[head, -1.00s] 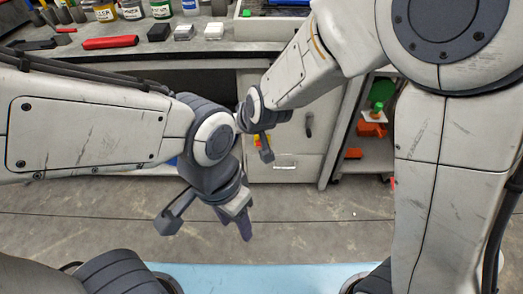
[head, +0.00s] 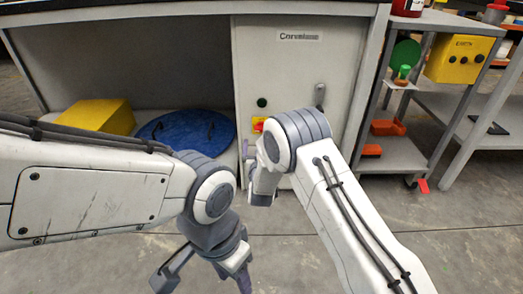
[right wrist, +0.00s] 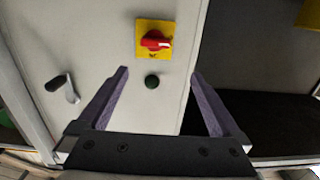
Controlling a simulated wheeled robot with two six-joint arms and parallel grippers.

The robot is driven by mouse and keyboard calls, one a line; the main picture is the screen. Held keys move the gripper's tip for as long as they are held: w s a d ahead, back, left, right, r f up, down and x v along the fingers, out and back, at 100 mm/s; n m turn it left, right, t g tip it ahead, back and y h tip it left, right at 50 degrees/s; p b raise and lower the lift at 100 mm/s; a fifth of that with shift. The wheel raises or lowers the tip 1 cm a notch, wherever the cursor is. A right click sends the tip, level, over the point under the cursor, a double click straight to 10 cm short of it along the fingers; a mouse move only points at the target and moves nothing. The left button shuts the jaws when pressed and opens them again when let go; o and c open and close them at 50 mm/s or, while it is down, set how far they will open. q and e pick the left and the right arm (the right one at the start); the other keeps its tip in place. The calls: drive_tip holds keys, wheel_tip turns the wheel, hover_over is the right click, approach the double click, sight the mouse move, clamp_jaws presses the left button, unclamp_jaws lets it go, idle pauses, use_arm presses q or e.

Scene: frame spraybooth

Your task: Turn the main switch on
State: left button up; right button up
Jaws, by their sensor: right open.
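The main switch, a red rotary knob on a square yellow plate, sits on the light grey cabinet door (head: 285,75). It is partly hidden behind my right arm in the head view (head: 257,125). It shows clearly in the right wrist view (right wrist: 154,41), its red handle lying roughly across the plate. My right gripper (right wrist: 160,73) is open and empty, facing the door, with the switch between and beyond its fingertips, apart from them. In the head view my right gripper (head: 258,190) is mostly hidden by its own wrist. My left gripper (head: 205,278) is open and empty, low over the floor.
A dark round button (right wrist: 152,81) sits beside the switch. A door handle (head: 320,95) is at the door's right. A yellow box (head: 98,115) and a blue disc (head: 188,133) lie under the bench. A shelf cart (head: 405,155) stands right. The floor in front is clear.

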use_arm(q)
wheel_tip(320, 180, down, 8)
drive_tip(key=b, duration=0.6)
drive_tip(key=shift+r, duration=0.25)
use_arm(e)
drive_tip(key=w+f, duration=0.1)
drive_tip(key=w, duration=0.9)
drive_tip(key=shift+w+d+f+t, duration=0.3)
drive_tip(key=shift+w+d+f, duration=0.05)
drive_tip(key=shift+f, duration=0.05)
drive_tip(key=c, duration=1.4)
